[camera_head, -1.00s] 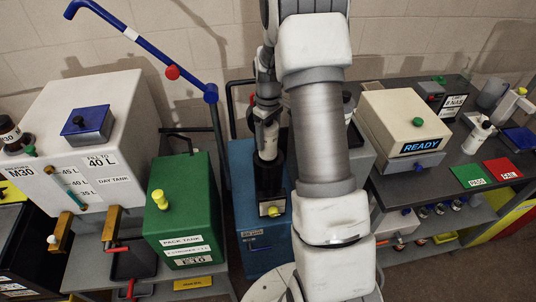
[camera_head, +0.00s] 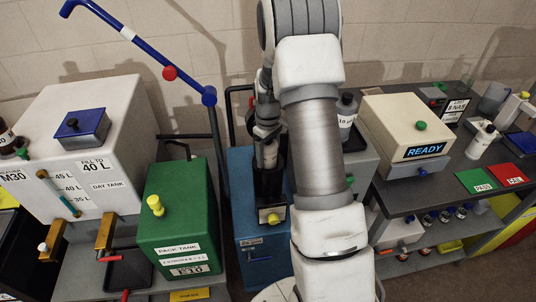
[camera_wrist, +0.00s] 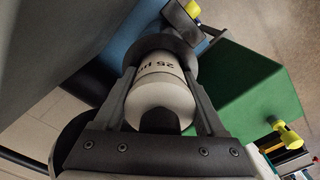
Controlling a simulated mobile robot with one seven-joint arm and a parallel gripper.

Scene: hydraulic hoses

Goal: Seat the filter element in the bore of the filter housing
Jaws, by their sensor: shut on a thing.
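The filter element (camera_head: 269,156) is a pale cylinder held upright over the black filter housing (camera_head: 270,187), which stands on a blue cabinet. In the wrist view the element (camera_wrist: 158,92) carries dark print starting "25", and its far end is inside the dark rim of the housing (camera_wrist: 160,42). My gripper (camera_head: 267,138) is shut on the element, with one dark finger on each side of it in the wrist view (camera_wrist: 160,95). The lower part of the element is hidden in the housing. How deep it sits cannot be told.
A green pack tank (camera_head: 178,215) stands left of the housing, and a white day tank (camera_head: 100,155) beyond it. A blue pole (camera_head: 140,45) rises behind. A bottle (camera_head: 347,115) and a cream box reading READY (camera_head: 405,125) are to the right.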

